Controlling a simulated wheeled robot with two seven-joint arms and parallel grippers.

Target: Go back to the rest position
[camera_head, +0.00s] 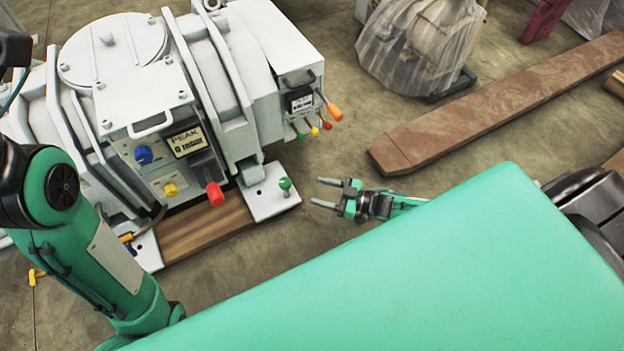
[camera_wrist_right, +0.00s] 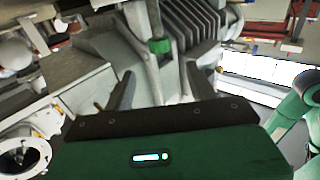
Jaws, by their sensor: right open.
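My right gripper (camera_head: 328,194) is open and empty in the head view, with its fingers pointing left. It is to the right of the green knob (camera_head: 285,184) on the white machine's foot plate and apart from it. In the right wrist view my right gripper (camera_wrist_right: 145,95) shows its two fingers spread, and the green knob (camera_wrist_right: 159,46) appears beyond them, between the tips. My left arm comes in from the left in the head view, but its gripper cannot be made out.
The white vacuum machine (camera_head: 150,95) stands on wooden beams at the left, with a red knob (camera_head: 215,194), a blue knob (camera_head: 143,155) and a PEAK display (camera_head: 186,142). A plastic-wrapped object (camera_head: 420,45) and a wooden beam (camera_head: 500,100) lie behind.

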